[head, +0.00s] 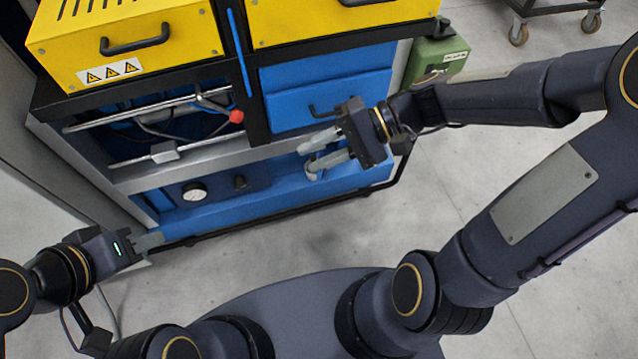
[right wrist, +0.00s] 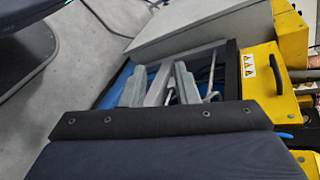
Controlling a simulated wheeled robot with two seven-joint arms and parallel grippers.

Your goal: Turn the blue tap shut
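I cannot make out a blue tap clearly in either view. My right gripper (head: 308,158) is open at the front of the blue machine (head: 235,212), just below the blue drawer. Its two grey fingers point left, with a gap between them. A small pale metallic part (head: 312,174) shows at the lower fingertip; I cannot tell whether they touch. In the right wrist view, the fingers of the right gripper (right wrist: 160,75) are apart, with a grey metal bar behind them. My left gripper (head: 158,240) is at the machine's lower left corner, its opening unclear.
A red ball (head: 237,116) ends a rod near the metal rails. A black tube rail (head: 290,207) runs along the machine's foot.

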